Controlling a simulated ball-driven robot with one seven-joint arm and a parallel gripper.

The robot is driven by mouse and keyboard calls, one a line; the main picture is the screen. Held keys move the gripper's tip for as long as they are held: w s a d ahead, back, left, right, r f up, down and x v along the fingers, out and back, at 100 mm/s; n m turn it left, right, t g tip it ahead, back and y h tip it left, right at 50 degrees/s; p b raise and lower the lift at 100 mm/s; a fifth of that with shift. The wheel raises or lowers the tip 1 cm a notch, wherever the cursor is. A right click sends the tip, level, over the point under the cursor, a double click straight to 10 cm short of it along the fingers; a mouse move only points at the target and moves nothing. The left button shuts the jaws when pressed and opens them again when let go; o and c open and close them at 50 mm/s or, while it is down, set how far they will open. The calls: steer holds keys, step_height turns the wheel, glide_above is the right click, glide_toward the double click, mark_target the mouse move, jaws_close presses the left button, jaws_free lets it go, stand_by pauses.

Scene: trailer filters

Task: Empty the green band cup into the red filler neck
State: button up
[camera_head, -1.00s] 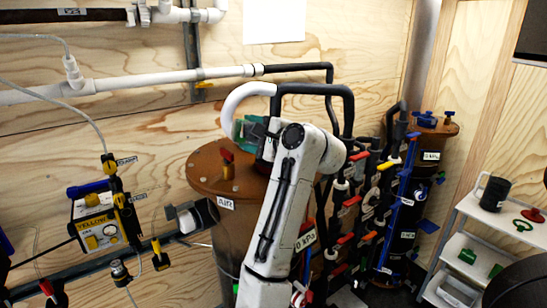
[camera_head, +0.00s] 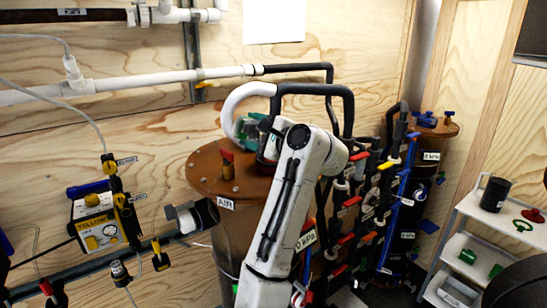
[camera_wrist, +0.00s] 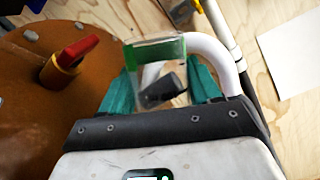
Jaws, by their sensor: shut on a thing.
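The green band cup (camera_wrist: 152,51) is clear, with a green band near its far end and a dark piece showing through its lower part. My gripper (camera_wrist: 163,75) has teal fingers on either side of it and is shut on it. In the head view my gripper (camera_head: 254,131) is above the back of the brown tank's lid, beside the white bent pipe; the cup is hard to make out there. A red piece on a brass fitting (camera_head: 227,162) stands on the lid, left of my gripper; it also shows in the wrist view (camera_wrist: 76,53). I cannot tell whether it is the filler neck.
The brown tank (camera_head: 207,178) carries an AIR label. White and black pipes (camera_head: 233,100) bend close behind my gripper. Many coloured valves (camera_head: 360,190) crowd the right. A yellow box (camera_head: 96,222) hangs at left. A white shelf cart (camera_head: 470,210) stands far right.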

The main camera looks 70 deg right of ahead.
steer(key=shift+s+d+r+m+t+h, duration=0.2)
steer(key=shift+s+d+r+m+t, duration=0.15)
steer(key=shift+m, duration=0.5)
steer(key=shift+s+d+r+m+t+h, duration=0.2)
steer(key=shift+s+d+m+t, duration=0.1)
steer(key=shift+m, duration=0.55)
stand_by(1.1)
stand_by(0.9)
